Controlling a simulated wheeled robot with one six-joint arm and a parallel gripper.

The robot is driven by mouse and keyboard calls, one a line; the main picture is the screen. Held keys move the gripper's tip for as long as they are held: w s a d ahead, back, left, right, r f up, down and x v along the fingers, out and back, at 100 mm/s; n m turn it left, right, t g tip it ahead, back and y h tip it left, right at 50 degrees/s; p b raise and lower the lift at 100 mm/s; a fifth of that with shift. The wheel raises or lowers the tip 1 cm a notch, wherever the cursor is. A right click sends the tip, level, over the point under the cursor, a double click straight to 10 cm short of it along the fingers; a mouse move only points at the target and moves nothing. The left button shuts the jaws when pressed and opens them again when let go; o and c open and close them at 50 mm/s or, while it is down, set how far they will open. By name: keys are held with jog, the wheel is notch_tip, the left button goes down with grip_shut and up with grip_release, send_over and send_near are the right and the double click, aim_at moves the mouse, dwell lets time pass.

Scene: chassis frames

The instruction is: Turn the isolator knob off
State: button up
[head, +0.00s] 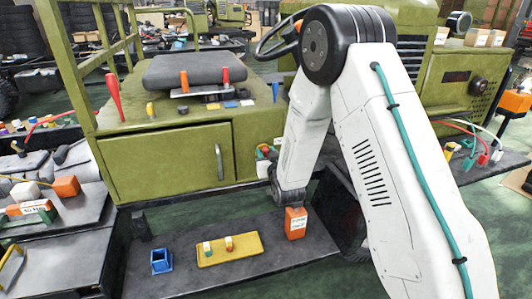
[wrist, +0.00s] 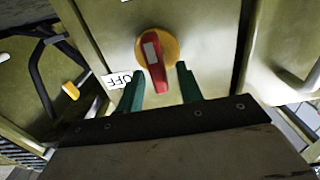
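In the wrist view the isolator knob is a red handle (wrist: 156,75) on a round yellow plate (wrist: 172,48), set on an olive panel. The handle stands nearly upright in the picture, with a white mark near its upper end. A white label reading OFF (wrist: 118,80) is to its left, partly behind a finger. My gripper (wrist: 160,69) is open, with one green finger on each side of the handle's lower end. Gaps show between handle and fingers.
An olive cabinet door with a handle (head: 220,152) is left of my arm. Below, a dark shelf holds an orange box (head: 296,222), a yellow tray (head: 218,255) and a blue holder (head: 161,261). A black steering wheel (head: 277,38) stands behind my arm.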

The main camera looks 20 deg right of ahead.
jog(key=shift+w, duration=0.4)
grip_shut()
